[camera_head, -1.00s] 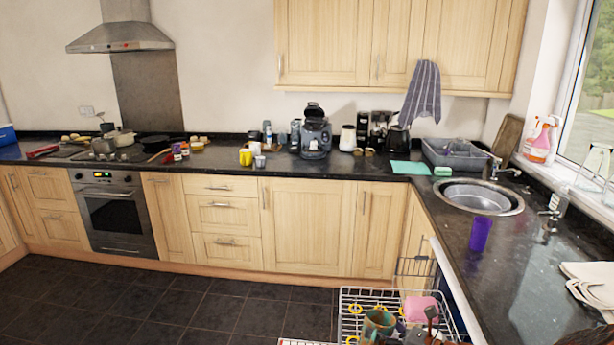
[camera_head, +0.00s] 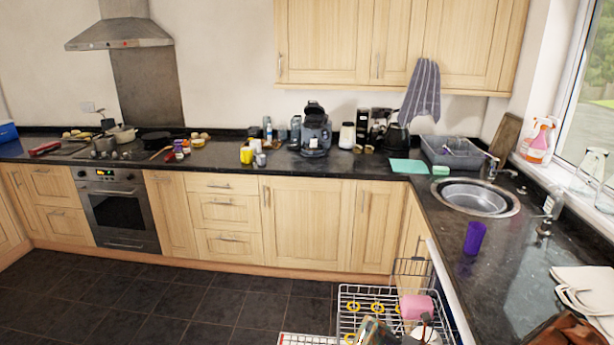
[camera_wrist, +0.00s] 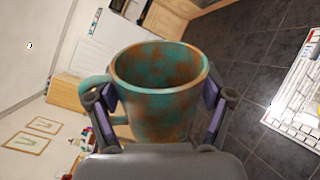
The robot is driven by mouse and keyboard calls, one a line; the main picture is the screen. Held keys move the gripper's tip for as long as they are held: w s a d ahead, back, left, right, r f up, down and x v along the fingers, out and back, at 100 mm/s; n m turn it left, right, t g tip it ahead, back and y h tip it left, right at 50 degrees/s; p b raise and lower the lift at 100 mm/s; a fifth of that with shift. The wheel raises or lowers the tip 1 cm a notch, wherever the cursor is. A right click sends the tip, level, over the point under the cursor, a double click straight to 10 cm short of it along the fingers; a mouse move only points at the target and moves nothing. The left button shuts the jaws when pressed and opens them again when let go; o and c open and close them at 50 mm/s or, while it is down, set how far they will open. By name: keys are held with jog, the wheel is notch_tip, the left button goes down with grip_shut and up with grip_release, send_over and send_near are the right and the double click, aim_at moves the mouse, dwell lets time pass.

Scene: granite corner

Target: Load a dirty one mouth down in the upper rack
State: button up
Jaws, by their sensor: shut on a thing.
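My gripper is shut on a teal mug with brown stains (camera_wrist: 160,108), its fingers on either side of the body. In the wrist view its open mouth faces up in the picture and its handle points left. In the head view the mug (camera_head: 372,333) is cut by the bottom edge, beside my gripper (camera_head: 420,337). It is over or in front of the white wire upper rack (camera_head: 365,294); contact cannot be told. A pink cup (camera_head: 416,307) is in the rack, its mouth not clearly visible.
Yellow rings (camera_head: 378,308) show in the rack. Another white rack edge (camera_head: 305,340) shows at the bottom. The dark counter (camera_head: 490,255) with a purple cup (camera_head: 474,238) and sink (camera_head: 482,197) lies close on the right. Dark floor (camera_head: 200,305) is clear on the left.

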jog(key=m, duration=1.2)
jog(key=shift+r, duration=0.15)
notch_tip(320, 180, up, 10)
jog(key=shift+w+r+b, duration=0.1)
jog(key=shift+b, duration=0.6)
jog(key=shift+r, duration=0.8)
